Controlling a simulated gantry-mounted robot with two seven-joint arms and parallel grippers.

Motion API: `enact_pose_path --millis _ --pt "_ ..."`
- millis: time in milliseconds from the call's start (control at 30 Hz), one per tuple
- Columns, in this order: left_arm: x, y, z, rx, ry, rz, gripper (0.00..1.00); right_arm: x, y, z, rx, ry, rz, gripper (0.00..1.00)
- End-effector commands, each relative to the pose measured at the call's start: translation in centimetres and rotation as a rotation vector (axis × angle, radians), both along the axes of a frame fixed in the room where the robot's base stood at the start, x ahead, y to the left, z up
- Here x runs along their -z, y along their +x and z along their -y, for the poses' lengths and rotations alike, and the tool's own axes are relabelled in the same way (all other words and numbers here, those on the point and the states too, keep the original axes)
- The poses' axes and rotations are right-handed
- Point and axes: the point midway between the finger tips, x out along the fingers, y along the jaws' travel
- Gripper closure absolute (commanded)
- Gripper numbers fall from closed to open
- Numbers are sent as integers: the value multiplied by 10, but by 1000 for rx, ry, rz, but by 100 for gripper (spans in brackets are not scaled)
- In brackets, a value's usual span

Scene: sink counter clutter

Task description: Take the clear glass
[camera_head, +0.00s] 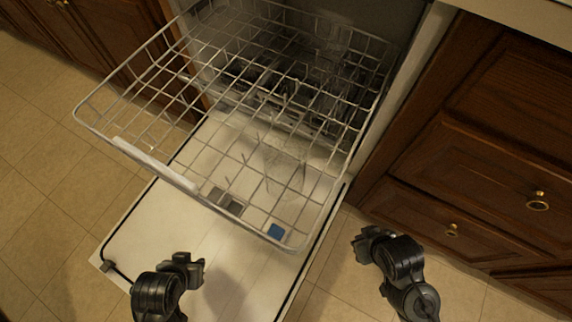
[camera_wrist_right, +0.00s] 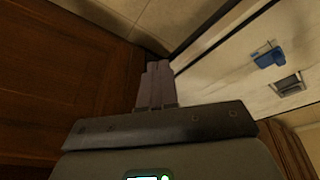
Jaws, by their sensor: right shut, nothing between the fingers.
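The clear glass (camera_head: 284,165) shows as a faint see-through shape in the right half of the pulled-out wire rack; its outline is hard to make out through the wires. My right gripper (camera_head: 368,238) is to the right of the rack's front corner, over the floor, apart from the glass. In the right wrist view its fingers (camera_wrist_right: 155,85) are together with nothing between them. My left gripper (camera_head: 190,266) is in front of the rack, over the lowered dishwasher door, away from the glass. Its fingertips are too small and dark to read.
The wire rack (camera_head: 150,158) extends above the open dishwasher door (camera_head: 225,262). A blue piece (camera_head: 276,231) shows on the door, also in the right wrist view (camera_wrist_right: 270,58). Wooden drawers (camera_head: 460,190) stand close on the right. Tiled floor (camera_head: 50,210) is clear at left.

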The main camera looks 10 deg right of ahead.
Motion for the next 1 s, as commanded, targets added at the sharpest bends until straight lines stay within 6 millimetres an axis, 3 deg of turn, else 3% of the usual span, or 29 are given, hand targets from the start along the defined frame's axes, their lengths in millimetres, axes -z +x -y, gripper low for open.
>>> enact_pose_path --millis 300,900,1000 --pt "1 0 0 0 0 0 74 0 0 -1 3 4 -1 97" --pt "1 0 0 0 0 -2 74 1 0 1 -3 -4 -1 5" --pt "1 0 0 0 0 -2 74 1 0 1 -3 -6 -1 2"
